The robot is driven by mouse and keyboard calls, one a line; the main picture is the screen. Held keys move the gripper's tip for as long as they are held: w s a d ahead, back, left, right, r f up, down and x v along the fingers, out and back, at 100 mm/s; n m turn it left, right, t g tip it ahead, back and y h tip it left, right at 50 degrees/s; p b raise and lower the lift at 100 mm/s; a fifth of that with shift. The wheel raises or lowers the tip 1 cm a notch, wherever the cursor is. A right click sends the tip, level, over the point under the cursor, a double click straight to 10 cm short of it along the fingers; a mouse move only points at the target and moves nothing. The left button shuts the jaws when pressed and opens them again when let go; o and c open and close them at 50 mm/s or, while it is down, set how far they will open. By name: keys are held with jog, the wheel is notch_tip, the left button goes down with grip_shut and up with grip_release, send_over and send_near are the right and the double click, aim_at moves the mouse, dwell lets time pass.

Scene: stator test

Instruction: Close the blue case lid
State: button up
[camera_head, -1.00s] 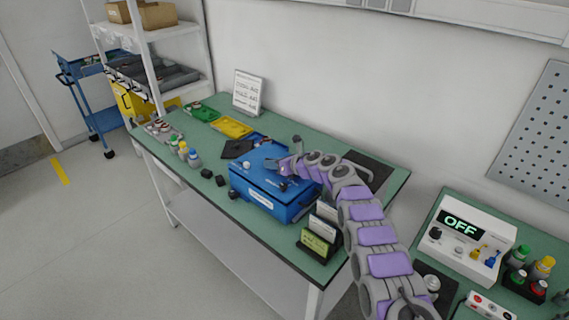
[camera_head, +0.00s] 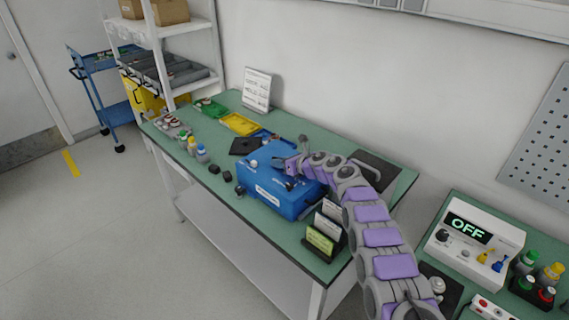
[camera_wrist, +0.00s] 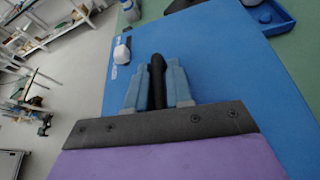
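The blue case (camera_head: 270,185) stands on the green table, with its lid (camera_head: 263,160) lying flat on top. No clear gap shows between lid and base in the head view. My gripper (camera_head: 291,167) is over the right part of the lid, close to its surface. In the wrist view the blue lid (camera_wrist: 235,70) fills much of the picture. The two grey-blue fingers of my gripper (camera_wrist: 158,80) stand on either side of a narrow black piece (camera_wrist: 157,72). I cannot tell whether they press on it. A white latch or knob (camera_wrist: 122,50) shows to its left.
A card holder (camera_head: 322,232) stands right of the case, near my arm. Small bottles (camera_head: 195,150) and black blocks (camera_head: 220,172) are on its left. A yellow tray (camera_head: 240,124) and a green tray (camera_head: 210,107) lie farther back. A white device reading OFF (camera_head: 470,238) is at right.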

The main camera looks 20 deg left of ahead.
jog(key=shift+d+r, duration=0.3)
jog(key=shift+d, duration=0.35)
jog(key=shift+s+d+r, duration=0.15)
jog(key=shift+s+d, duration=0.15)
jog(key=shift+d, duration=0.35)
jog(key=p+v, duration=0.2)
jog(key=v, duration=1.2)
jog(key=shift+s+p, duration=0.2)
jog(key=shift+p, duration=0.15)
jog(key=shift+d+r, duration=0.1)
jog(key=shift+d, duration=0.05)
